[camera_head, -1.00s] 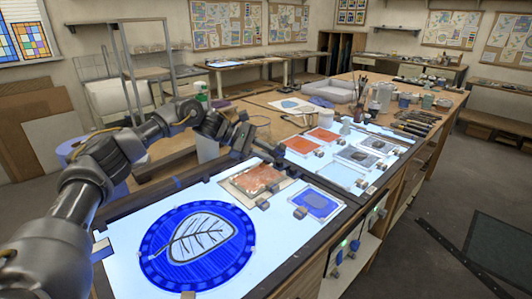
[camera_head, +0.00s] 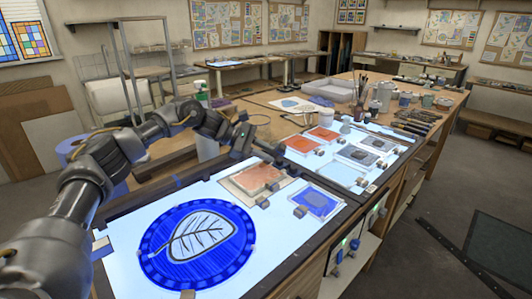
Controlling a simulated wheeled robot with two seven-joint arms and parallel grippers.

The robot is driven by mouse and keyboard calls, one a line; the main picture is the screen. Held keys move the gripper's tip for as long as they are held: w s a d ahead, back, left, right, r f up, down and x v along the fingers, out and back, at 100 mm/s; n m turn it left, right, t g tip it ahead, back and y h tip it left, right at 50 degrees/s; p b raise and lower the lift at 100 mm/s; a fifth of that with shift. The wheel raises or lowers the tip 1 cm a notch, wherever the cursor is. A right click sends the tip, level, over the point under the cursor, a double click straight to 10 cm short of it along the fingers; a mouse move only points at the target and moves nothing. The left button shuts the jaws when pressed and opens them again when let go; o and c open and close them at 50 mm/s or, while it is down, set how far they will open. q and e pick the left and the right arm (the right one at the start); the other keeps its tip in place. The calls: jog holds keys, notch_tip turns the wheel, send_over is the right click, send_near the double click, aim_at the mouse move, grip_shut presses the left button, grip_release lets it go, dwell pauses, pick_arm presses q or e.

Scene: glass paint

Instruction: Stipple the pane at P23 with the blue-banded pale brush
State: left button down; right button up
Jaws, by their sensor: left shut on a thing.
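My left gripper (camera_head: 262,148) is above the far edge of the near light table (camera_head: 140,262). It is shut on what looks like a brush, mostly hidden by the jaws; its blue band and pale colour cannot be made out. An orange-red painted pane (camera_head: 258,178) lies just below and in front of the gripper, with a gap between them. A blue-painted pane (camera_head: 318,202) lies to its right. No label P23 can be read. My right gripper is not in view.
A large round blue pane with a leaf (camera_head: 197,243) fills the near light table's left part. Beyond, a second lit panel holds orange panes (camera_head: 302,145) and grey panes (camera_head: 355,156). Brushes in a jar (camera_head: 361,82), pots (camera_head: 383,96) and tools (camera_head: 415,122) stand farther back.

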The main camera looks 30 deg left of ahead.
pick_arm(q)
jog(key=shift+r+p, duration=0.75)
jog(key=shift+r, duration=0.35)
jog(key=shift+r+p, duration=1.4)
jog(key=shift+r, duration=0.6)
